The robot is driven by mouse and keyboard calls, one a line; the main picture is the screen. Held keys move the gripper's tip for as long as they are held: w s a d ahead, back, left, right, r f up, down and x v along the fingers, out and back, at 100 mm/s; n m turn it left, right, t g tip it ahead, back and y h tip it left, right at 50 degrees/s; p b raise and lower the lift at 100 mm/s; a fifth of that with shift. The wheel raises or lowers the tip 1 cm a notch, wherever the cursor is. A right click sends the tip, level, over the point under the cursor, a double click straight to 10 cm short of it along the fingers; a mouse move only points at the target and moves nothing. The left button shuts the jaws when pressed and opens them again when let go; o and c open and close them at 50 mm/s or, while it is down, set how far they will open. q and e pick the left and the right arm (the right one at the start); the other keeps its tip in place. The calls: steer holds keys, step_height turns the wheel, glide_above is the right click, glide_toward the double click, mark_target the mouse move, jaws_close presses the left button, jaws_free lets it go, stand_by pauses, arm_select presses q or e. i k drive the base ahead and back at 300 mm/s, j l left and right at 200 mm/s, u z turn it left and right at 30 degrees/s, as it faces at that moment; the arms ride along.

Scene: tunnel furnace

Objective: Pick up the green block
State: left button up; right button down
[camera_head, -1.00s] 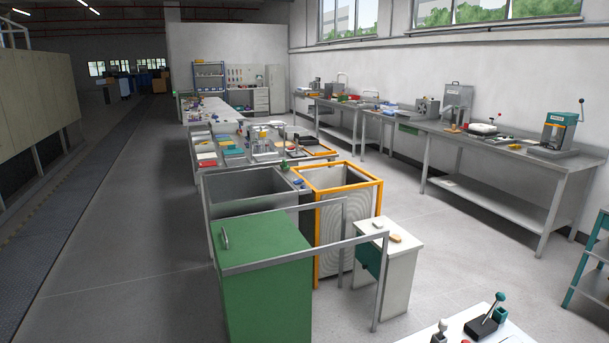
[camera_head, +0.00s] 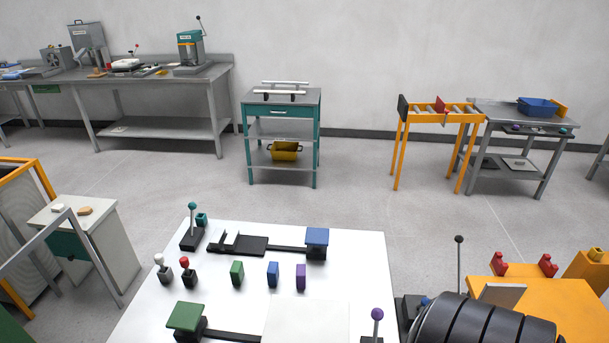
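A small green block (camera_head: 237,273) stands upright on the white tabletop (camera_head: 345,245) in front of me. To its right stand a blue block (camera_head: 273,274) and a purple block (camera_head: 301,277), each apart from it. A larger green square piece (camera_head: 186,315) sits on a black mount nearer to me. Neither of my grippers shows in the head view.
Levers with red (camera_head: 187,271), white (camera_head: 162,268) and teal (camera_head: 192,225) knobs stand left of the blocks. A black slide with a blue square piece (camera_head: 317,236) lies behind them. An orange machine (camera_head: 560,305) with a black ribbed cylinder (camera_head: 480,322) is at the right.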

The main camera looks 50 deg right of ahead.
mark_target(237, 272)
steer(key=z, duration=1.25)
